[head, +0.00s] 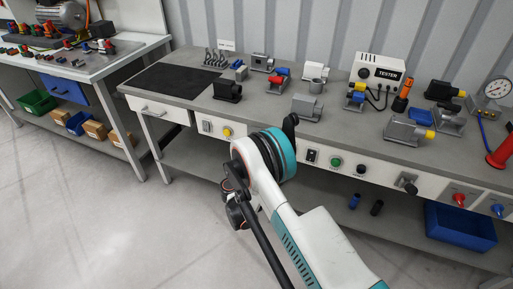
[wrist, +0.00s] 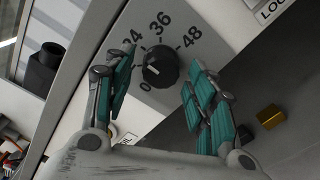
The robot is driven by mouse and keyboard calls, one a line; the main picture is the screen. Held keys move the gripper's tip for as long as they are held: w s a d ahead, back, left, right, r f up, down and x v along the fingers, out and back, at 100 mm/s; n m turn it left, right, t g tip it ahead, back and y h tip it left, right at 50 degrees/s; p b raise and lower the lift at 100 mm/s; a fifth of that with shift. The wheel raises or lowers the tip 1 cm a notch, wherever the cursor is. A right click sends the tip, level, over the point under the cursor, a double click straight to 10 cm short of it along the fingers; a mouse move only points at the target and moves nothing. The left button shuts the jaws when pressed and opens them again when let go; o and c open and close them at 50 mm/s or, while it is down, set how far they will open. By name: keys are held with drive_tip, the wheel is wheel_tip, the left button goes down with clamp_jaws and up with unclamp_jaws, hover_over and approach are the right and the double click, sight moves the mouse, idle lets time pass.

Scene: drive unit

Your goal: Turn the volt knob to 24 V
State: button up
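My gripper (wrist: 158,64) is open, one teal-padded finger on each side of the knob, with visible gaps. In the head view my arm hides the knob and most of the gripper.
The grey workbench (head: 180,116) carries fixtures and a white tester box (head: 380,72). A blue bin (head: 460,226) stands on the lower shelf. A yellow block (wrist: 270,116) shows below the panel in the wrist view.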

sight(260, 128)
drive_tip(key=shift+r, duration=0.1)
drive_tip(key=o, duration=0.6)
drive_tip(key=r, duration=0.7)
drive_tip(key=shift+w+d, duration=0.15)
drive_tip(key=shift+w, duration=0.2)
drive_tip(key=shift+s+a+r, duration=0.25)
drive_tip(key=shift+r, duration=0.4)
drive_tip(key=shift+s+a+r, duration=0.2)
drive_tip(key=shift+s+r, duration=0.05)
drive_tip(key=shift+r, duration=0.35)
drive_tip(key=c, duration=0.4)
drive_tip(key=shift+w+a, duration=0.1)
drive_tip(key=shift+c, duration=1)
drive_tip(key=shift+d+r, duration=0.2)
drive_tip(key=shift+d, duration=0.1)
